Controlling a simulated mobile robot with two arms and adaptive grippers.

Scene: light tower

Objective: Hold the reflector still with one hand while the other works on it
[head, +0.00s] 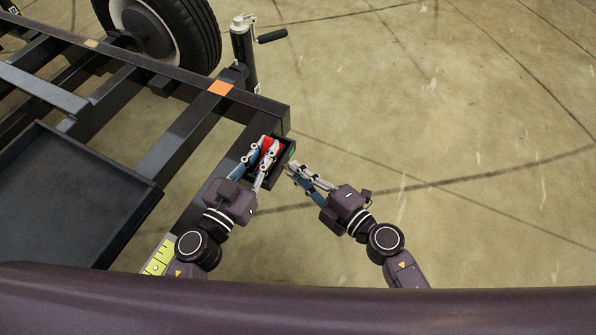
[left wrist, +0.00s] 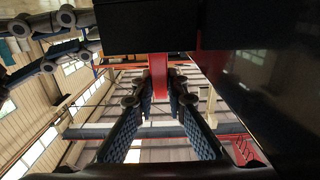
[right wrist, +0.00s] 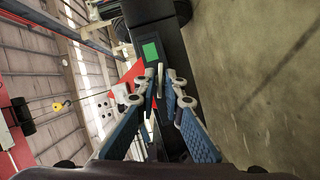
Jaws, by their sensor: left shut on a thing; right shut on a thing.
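The red reflector (head: 268,144) is at the corner of the black trailer frame, beside a small dark box-like bracket (head: 287,152). My left gripper (head: 265,147) is shut on the reflector; its red strip (left wrist: 160,72) shows between the fingers in the left wrist view. My right gripper (head: 291,168) is just right of the bracket, with its fingers close together.
A green rectangle (right wrist: 150,51) is on the dark part ahead of my right gripper. The trailer frame (head: 190,130) has an orange marker (head: 220,88), a jack with a crank (head: 243,50) and a wheel (head: 190,30). A dark tray (head: 70,200) lies left. The floor at right is clear.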

